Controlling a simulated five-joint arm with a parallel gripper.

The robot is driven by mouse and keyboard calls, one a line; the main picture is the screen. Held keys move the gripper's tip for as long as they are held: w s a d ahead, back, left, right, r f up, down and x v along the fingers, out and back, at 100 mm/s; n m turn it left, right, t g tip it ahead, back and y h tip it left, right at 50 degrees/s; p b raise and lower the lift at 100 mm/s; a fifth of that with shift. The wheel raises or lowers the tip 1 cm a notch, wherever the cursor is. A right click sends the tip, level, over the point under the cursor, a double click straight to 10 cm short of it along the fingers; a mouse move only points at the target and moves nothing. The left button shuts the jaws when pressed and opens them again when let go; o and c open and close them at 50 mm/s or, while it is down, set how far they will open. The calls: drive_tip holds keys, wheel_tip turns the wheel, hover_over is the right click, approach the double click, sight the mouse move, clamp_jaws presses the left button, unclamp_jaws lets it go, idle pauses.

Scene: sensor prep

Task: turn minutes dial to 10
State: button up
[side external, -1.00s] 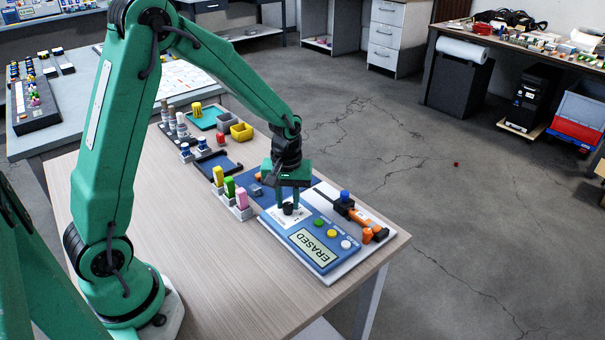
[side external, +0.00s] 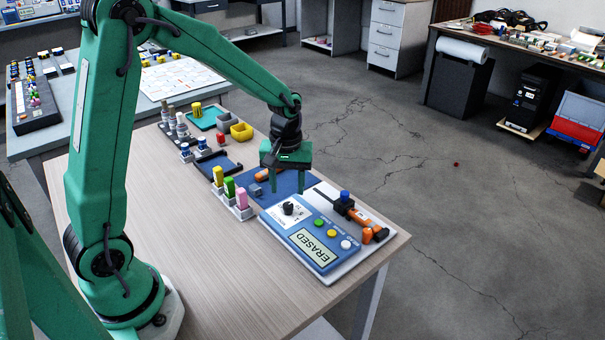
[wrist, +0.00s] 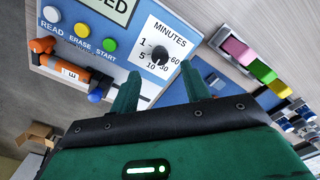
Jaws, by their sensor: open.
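The blue device (side external: 291,236) lies on a white base. Its black minutes dial (side external: 288,208) stands on a white label panel. In the wrist view the dial (wrist: 159,53) has the marks 1, 5, 10, 30 and 60 around its left, lower and right sides. The pointer is too small for me to tell which mark it faces. My gripper (side external: 288,190) is open and empty, raised above and behind the dial, touching nothing. In the wrist view its two fingers (wrist: 163,84) are apart, with the dial beyond the tips.
The display (side external: 317,249) reads ERASED. Green, yellow and white buttons (side external: 332,234) sit beside it. An orange tool (side external: 360,216) lies along the device's right side. Yellow, green and pink blocks (side external: 229,186) stand left. A black tray (side external: 218,163) lies behind. The front left tabletop is clear.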

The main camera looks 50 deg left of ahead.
sight(287, 206)
drive_tip(key=shift+r, duration=1.5)
drive_tip(key=shift+r, duration=0.1)
drive_tip(key=s+d+r+m+t, duration=0.1)
drive_tip(key=s+r+m+t, duration=0.1)
drive_tip(key=s+r+m, duration=0.2)
drive_tip(key=s+d+r+m+t, duration=0.2)
drive_tip(key=s+r+m, duration=0.3)
drive_tip(key=s, duration=0.8)
wheel_tip(287, 206, up, 3)
drive_tip(key=shift+s+d+r+t, duration=0.1)
drive_tip(key=shift+s+d+t, duration=0.2)
drive_tip(key=shift+t, duration=0.5)
